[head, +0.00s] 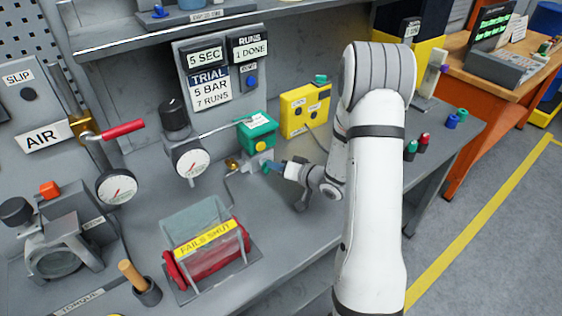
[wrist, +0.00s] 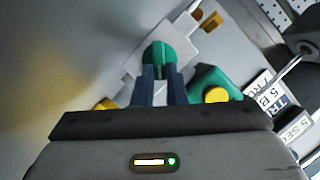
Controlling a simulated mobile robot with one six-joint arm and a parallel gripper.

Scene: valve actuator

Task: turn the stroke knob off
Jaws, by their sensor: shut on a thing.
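In the wrist view, a round green knob (wrist: 158,56) sits on a pale block with brass-yellow fittings at its sides. My gripper (wrist: 161,72) has its two blue-grey fingers closed on the knob, one on each side. In the head view, my gripper (head: 274,167) reaches in from the right at the bench, just below a green box (head: 257,131) with a yellow button. The knob is small there and partly hidden by the fingers. No label on the knob can be read.
A yellow box (head: 304,108) stands right of the green box. A pressure gauge (head: 191,160) is to its left. A red cylinder under a clear cover marked FAILS SHUT (head: 207,243) lies on the front bench. A sign panel (head: 212,88) stands behind.

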